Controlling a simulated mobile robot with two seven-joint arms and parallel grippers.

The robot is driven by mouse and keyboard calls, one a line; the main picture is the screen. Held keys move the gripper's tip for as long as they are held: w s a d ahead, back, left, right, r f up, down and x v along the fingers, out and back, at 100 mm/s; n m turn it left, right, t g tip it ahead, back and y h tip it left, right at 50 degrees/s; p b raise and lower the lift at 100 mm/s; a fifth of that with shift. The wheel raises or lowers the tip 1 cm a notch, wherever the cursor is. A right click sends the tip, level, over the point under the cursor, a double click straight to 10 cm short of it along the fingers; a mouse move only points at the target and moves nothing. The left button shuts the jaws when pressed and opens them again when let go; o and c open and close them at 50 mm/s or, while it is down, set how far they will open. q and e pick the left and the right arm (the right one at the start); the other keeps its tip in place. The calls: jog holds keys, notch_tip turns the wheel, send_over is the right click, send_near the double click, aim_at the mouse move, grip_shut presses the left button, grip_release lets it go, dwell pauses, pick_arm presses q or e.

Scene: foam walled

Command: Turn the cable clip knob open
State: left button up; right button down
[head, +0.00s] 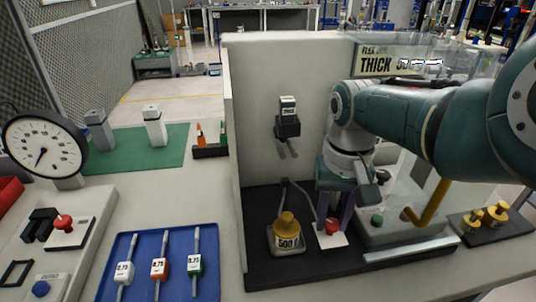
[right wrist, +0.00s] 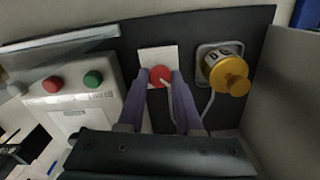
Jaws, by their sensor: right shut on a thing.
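A red knob (head: 332,227) sits on a small white plate (head: 320,240) on the dark mat inside the walled booth. My right gripper (head: 333,218) reaches down from above with its purple fingers on either side of the knob, shut on it. In the right wrist view the knob (right wrist: 159,76) shows between the two fingertips, over the white plate (right wrist: 150,53). A thin grey cable or rod runs close by the fingers; I cannot tell whether it touches the knob. The knob's turn angle is hard to make out. My left gripper is not in view.
A light grey box with a green button (head: 377,220) and a yellow bent bar (head: 430,205) stand right. Booth walls (head: 262,110) rise behind and left. Another red knob (head: 64,222) is at far left.

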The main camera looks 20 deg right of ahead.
aim_at(332, 222)
jog(key=c, duration=0.6)
grip_release()
notch_tip(332, 222, up, 10)
jog(key=p, duration=0.6)
